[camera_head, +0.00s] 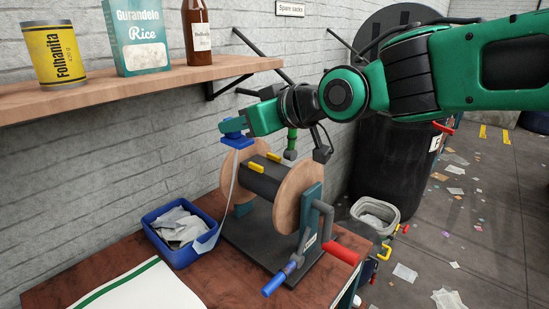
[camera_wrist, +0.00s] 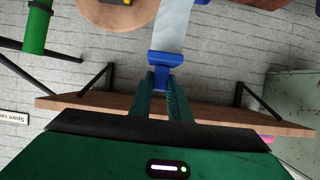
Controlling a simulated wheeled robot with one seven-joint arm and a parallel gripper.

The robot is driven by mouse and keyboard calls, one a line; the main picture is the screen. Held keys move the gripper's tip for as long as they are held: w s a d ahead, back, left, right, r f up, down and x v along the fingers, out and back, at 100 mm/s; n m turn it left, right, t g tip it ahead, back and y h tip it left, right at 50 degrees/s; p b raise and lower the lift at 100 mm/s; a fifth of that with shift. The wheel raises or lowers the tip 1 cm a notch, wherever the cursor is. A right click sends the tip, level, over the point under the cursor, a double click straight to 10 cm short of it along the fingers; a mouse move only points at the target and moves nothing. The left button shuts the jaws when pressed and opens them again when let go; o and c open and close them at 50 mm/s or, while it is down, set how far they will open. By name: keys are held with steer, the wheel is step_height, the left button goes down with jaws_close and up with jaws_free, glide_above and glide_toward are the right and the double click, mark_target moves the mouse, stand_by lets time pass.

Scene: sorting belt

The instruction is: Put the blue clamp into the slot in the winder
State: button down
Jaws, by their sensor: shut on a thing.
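The winder (camera_head: 262,186) stands on the table, with two wooden discs around a dark drum and yellow pieces on top. I cannot clearly make out its slot. My gripper (camera_head: 236,130) is shut on the blue clamp (camera_head: 238,141), beside the upper edge of the left disc. A pale strip (camera_head: 229,185) hangs from the clamp towards the blue tray. In the wrist view, the blue clamp (camera_wrist: 166,58) sits between the fingertips of my gripper (camera_wrist: 162,80), with the strip (camera_wrist: 176,28) running from it. Part of a wooden disc (camera_wrist: 118,14) shows beside it.
A blue tray (camera_head: 165,251) with crumpled pale material stands left of the winder. A shelf (camera_head: 130,91) with a can, a box and a bottle is above. The crank with a red grip (camera_head: 341,253) and a blue-handled lever (camera_head: 274,284) stick out in front.

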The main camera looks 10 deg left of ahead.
steer(key=w+d+f, duration=0.1)
steer(key=w+f, duration=0.1)
steer(key=w, duration=0.1)
steer(key=w+d+f, duration=0.2)
steer(key=w, duration=0.1)
steer(key=w+d+f, duration=0.2)
steer(key=w, duration=0.1)
steer(key=shift+w+f, duration=0.3)
steer(key=shift+w, duration=0.1)
steer(key=shift+f, duration=2)
steer(key=shift+f, duration=0.1)
steer(key=c, duration=1.7)
jaws_free()
steer(key=shift+o, duration=0.2)
steer(key=shift+s+d+r, duration=0.1)
steer(key=shift+d+r, duration=0.1)
steer(key=shift+d, duration=0.05)
steer(key=v, duration=1.1)
steer(key=shift+d, duration=0.2)
